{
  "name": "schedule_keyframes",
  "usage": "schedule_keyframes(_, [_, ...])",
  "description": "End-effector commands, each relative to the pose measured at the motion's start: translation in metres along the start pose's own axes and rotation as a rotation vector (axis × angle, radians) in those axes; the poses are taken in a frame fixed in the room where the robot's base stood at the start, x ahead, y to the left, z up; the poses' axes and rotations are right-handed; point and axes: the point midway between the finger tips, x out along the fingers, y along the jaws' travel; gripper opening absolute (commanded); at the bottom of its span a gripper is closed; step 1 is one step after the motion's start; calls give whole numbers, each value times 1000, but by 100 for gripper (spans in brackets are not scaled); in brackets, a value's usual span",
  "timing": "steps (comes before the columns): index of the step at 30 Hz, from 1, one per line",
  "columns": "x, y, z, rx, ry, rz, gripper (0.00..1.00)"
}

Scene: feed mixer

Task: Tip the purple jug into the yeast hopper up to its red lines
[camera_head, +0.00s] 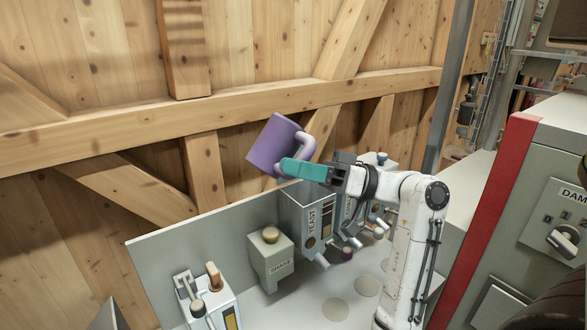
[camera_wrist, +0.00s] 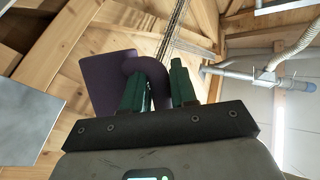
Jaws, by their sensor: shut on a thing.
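The purple jug (camera_head: 272,143) is in the air in the head view, above and left of the yeast hopper (camera_head: 311,212). It is tilted, with its handle on the right side. My gripper (camera_head: 293,168) has green fingers and is shut on the jug's handle. In the wrist view the jug (camera_wrist: 108,75) stands behind the fingers of my gripper (camera_wrist: 160,85), with the handle between them. The hopper is a grey box labelled YEAST with a dark upright window on its front. I cannot make out its red lines or any stream from the jug.
A grey box labelled SHAKE (camera_head: 270,257) with a yellow knob stands left of the hopper. A lever unit (camera_head: 208,303) is at the lower left. A grey back panel (camera_head: 200,245) runs behind them. A grey cabinet with a red edge (camera_head: 490,210) stands at the right.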

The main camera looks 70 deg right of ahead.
Motion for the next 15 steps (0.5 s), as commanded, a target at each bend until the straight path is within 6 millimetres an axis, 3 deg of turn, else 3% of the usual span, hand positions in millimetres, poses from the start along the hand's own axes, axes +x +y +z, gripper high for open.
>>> schedule_keyframes(15, [-14,8,-4,-1,2,0,0])
